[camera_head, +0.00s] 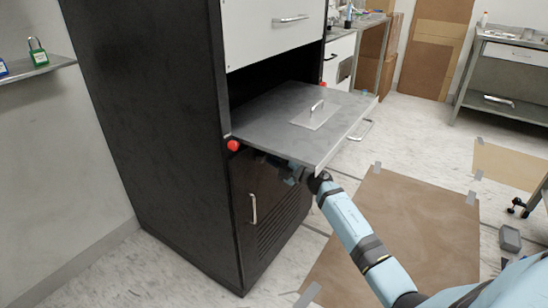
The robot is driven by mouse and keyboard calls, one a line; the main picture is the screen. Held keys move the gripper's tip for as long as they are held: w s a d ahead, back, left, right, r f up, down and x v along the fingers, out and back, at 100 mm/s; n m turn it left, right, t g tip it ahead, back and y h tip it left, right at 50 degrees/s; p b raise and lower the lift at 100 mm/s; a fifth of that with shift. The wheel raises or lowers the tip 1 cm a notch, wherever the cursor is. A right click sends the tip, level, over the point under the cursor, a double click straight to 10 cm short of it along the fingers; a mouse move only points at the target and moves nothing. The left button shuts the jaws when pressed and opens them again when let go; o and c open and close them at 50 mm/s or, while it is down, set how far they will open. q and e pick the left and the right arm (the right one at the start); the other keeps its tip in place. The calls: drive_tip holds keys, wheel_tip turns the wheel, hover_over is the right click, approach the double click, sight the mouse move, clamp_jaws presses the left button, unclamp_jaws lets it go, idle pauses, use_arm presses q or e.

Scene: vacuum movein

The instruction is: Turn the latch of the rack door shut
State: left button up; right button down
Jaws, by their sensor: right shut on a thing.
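The black rack (150,110) stands in the middle left. Its lower door (268,200) has an upright metal handle (253,208) and slatted vents, and looks closed in its frame. My right arm comes in from the lower right. My right gripper (284,168) is under the front edge of the pulled-out grey shelf, at the top of the door. It is shut on what appears to be the latch, which the gripper, shelf and shadow mostly hide. I cannot tell the latch's angle. My left gripper is out of view.
The grey sliding shelf (275,112) sticks out of the rack just above my right gripper. A brown mat (410,240) covers the floor at right. A metal table (510,52) stands at the back right.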

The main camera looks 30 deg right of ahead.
sight(258, 170)
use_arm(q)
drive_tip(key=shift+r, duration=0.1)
